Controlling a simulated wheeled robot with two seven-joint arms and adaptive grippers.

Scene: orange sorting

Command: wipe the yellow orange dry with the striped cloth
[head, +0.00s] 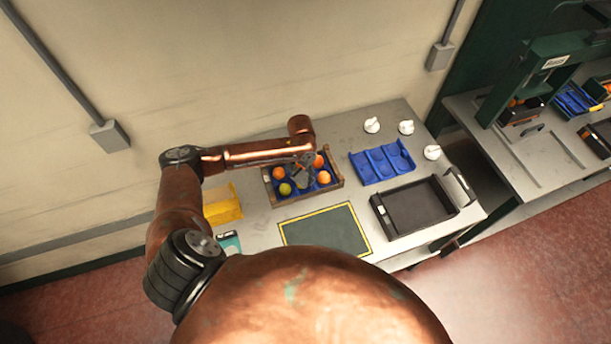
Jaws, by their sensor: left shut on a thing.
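A wooden crate (334,189) with a blue insert stands on the table. It holds a yellow-green fruit (285,189) at its front left, which looks like the yellow orange, and several oranges, one of them at the right (323,177). My left gripper (302,181) points down over the crate's middle, shut on a small yellowish thing that its fingers mostly hide. I cannot tell what that thing is. A teal and white item (229,242) lies at the table's left, partly covered by my arm. I cannot tell whether it is the striped cloth. My right gripper is not in view.
A yellow box (223,205) stands left of the crate. A dark mat with a yellow border (325,230) lies in front. A blue tray (382,163), a black bin (415,207) and white objects (406,127) are at the right. A second table (540,147) stands farther right.

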